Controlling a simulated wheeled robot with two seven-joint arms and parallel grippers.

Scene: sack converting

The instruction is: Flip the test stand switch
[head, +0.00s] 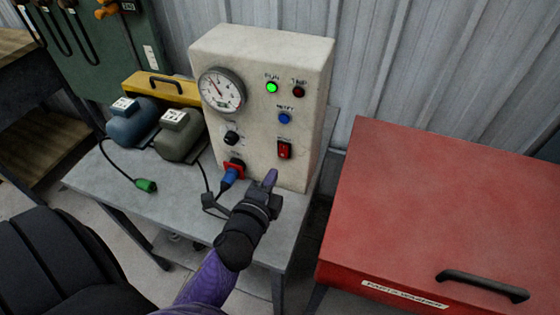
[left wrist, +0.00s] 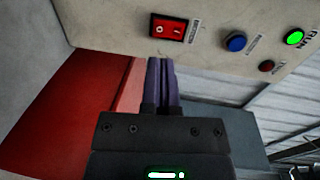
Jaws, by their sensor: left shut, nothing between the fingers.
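The test stand (head: 255,130) is a cream box with a gauge, lamps and controls, standing on a grey metal table. Its red rocker switch (head: 285,150) sits in a black frame low on the right of the front face. It also shows in the left wrist view (left wrist: 167,28), unobstructed. Which side is pressed in is unclear. My left gripper (head: 269,178) is shut and empty, its purple fingers in front of the panel, below the switch in the head view. In the left wrist view the closed fingertips (left wrist: 160,62) show apart from the switch.
The green RUN lamp (head: 272,87) is lit; the red lamp (head: 299,92) looks dark. A blue button (head: 284,118), black knob (head: 231,138) and blue plug (head: 230,177) share the panel. Two motors (head: 180,134) stand left. A red cabinet (head: 445,210) stands right.

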